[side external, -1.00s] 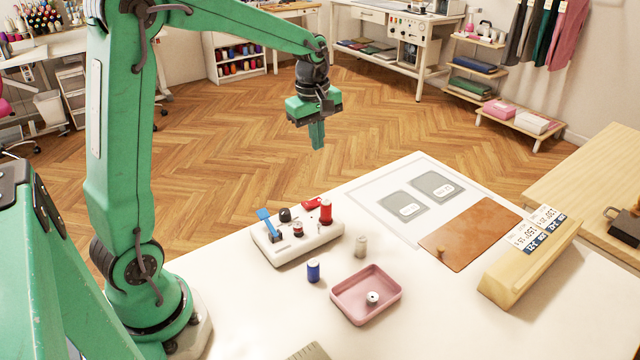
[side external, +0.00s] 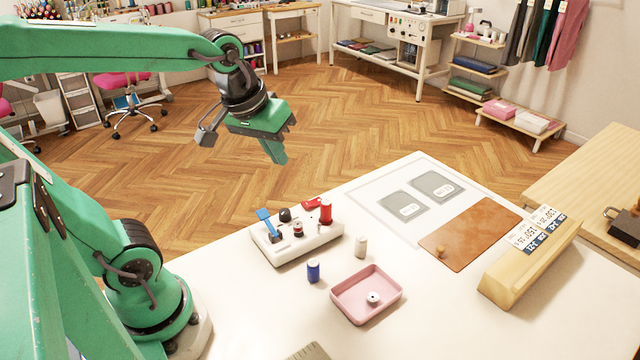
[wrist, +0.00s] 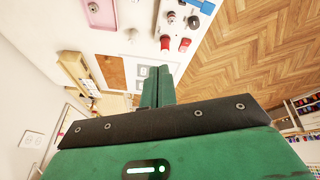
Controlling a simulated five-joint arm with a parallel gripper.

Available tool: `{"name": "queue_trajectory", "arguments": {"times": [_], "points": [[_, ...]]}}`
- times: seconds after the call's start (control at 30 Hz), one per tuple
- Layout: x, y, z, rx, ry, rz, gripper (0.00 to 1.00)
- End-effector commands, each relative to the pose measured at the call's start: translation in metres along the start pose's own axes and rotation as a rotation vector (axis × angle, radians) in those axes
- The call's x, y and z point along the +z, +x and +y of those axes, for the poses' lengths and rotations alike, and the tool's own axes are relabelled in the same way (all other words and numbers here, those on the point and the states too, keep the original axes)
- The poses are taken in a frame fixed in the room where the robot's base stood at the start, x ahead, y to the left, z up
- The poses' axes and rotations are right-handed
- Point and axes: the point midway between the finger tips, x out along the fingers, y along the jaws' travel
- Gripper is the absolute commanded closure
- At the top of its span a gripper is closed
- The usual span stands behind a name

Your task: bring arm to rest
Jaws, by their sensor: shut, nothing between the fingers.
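My gripper (side external: 275,152) is green, shut and empty. In the side external view it hangs in the air, in front of the wooden floor and above the far left edge of the white table (side external: 225,290). My arm reaches in from the left with its elbow folded back. In the wrist view my shut fingers (wrist: 158,82) point toward the far part of the table, touching nothing.
A blue spool (side external: 313,271), a pale spool (side external: 361,246) and a pink tray (side external: 340,303) are nearby. A brown mat (side external: 470,235) and wooden block (side external: 520,275) lie to the right.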

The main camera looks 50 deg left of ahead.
Motion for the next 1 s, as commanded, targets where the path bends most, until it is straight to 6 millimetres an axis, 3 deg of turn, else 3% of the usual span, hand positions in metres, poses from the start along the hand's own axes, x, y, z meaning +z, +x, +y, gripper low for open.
{"name": "queue_trajectory", "arguments": {"times": [0.2,0.4,1.0], "points": [[0.035,-0.008,-0.002,0.032,0.239,0.059,1.00],[0.053,-0.009,-0.003,0.044,0.368,0.090,1.00],[0.057,-0.008,-0.004,0.045,0.398,0.096,1.00]]}}
